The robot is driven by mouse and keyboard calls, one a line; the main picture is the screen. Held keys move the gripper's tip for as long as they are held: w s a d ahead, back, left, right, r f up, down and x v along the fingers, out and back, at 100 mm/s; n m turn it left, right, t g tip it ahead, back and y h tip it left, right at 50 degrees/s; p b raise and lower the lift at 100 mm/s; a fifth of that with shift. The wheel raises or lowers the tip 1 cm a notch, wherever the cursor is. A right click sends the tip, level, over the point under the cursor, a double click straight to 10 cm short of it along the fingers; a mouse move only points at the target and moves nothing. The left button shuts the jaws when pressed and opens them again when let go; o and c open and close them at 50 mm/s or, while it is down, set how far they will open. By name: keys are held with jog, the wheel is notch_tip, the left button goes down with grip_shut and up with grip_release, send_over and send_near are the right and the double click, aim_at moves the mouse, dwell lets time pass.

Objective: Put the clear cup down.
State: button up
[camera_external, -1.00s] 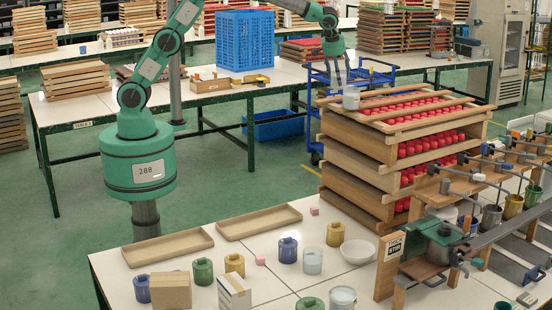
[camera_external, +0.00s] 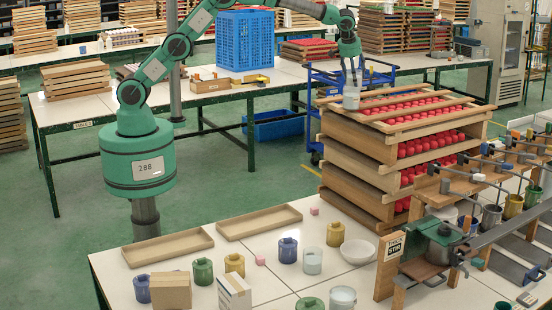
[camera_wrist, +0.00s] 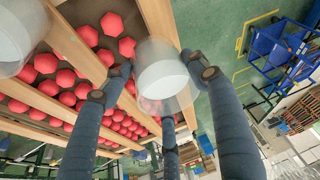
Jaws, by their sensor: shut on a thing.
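The clear cup (camera_external: 351,99) is a pale, see-through cup at the left end of the top tray (camera_external: 436,123) of the wooden stack. My gripper (camera_external: 352,80) is right above it, pointing down, with its fingers at the cup. In the wrist view the clear cup (camera_wrist: 166,78) sits between my dark blue fingers, and my gripper is shut on it. The cup looks upright; I cannot tell whether its base touches the tray. The tray holds red pieces between wooden slats.
A pale rounded thing (camera_wrist: 18,38) shows at the top left of the wrist view. A blue cart (camera_external: 372,72) stands behind the stack. The front table (camera_external: 190,268) holds several coloured jars, a white bowl (camera_external: 357,252) and two shallow wooden trays.

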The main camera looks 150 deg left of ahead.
jog(key=shift+f, duration=0.1)
jog(key=shift+f, duration=1.6)
jog(key=shift+f, duration=0.15)
jog(key=o, duration=1.4)
jog(key=v, duration=1.2)
jog(key=shift+b, duration=0.35)
